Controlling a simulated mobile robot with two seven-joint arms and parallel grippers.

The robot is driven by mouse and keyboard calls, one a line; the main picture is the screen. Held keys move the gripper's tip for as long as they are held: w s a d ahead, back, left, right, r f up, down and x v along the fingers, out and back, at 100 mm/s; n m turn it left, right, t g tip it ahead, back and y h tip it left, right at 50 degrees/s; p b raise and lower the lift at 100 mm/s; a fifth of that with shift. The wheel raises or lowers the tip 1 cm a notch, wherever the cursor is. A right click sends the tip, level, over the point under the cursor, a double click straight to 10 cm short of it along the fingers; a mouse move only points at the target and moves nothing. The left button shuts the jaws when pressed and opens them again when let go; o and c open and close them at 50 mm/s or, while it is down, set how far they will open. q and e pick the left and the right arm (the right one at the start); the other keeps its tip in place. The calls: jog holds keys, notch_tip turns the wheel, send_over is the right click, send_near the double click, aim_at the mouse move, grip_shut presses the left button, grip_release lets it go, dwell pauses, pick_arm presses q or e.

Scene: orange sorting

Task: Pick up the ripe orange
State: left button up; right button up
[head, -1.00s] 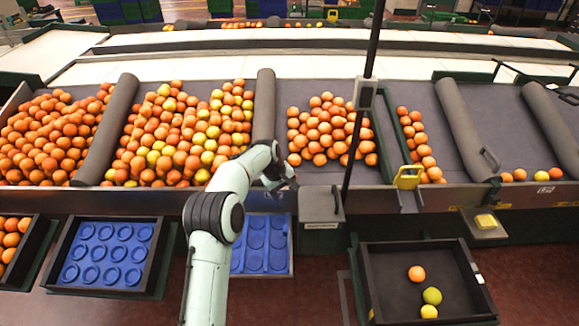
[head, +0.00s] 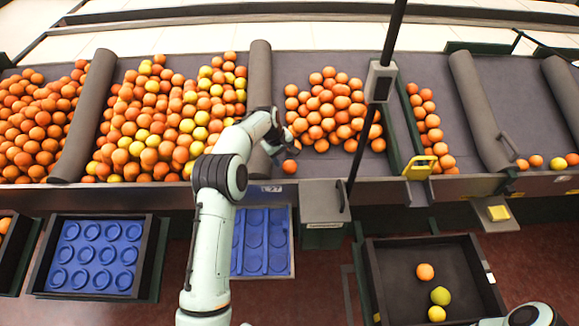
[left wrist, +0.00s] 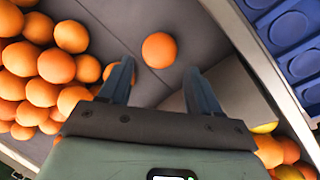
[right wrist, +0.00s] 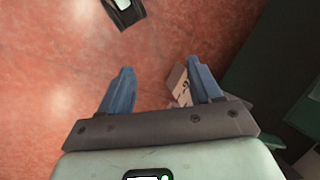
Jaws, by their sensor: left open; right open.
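A single ripe orange (head: 289,166) lies apart from the pile, near the front edge of the sorting bin. In the left wrist view this orange (left wrist: 159,50) lies just beyond and between my open fingertips. My left gripper (head: 284,146) is above the bin, close to that orange; its fingers (left wrist: 160,78) are open and empty. A heap of oranges (head: 325,105) lies behind and to the right of it, and shows at the left in the left wrist view (left wrist: 40,65). My right gripper (right wrist: 158,80) is open and empty over the reddish floor.
A grey roller divider (head: 260,75) stands left of the gripper, with mixed orange and yellow fruit beyond it. A dark pole (head: 372,125) rises at the right. Below are blue trays (head: 95,255) and a black crate (head: 400,300) holding three fruits.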

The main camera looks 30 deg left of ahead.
aim_at(288, 163)
pick_arm(q)
jog(key=x, duration=0.2)
jog(key=shift+w+f, duration=0.2)
jog(key=shift+f, duration=0.1)
jog(key=x, duration=0.2)
jog(key=p+x, duration=0.1)
jog(key=x, duration=0.2)
jog(key=shift+w+a, duration=0.1)
jog(key=shift+a, duration=0.1)
jog(key=shift+c, duration=0.6)
jog(key=c, duration=0.6)
pick_arm(e)
jog(key=shift+w+r, duration=0.65)
jog(key=shift+w, duration=0.1)
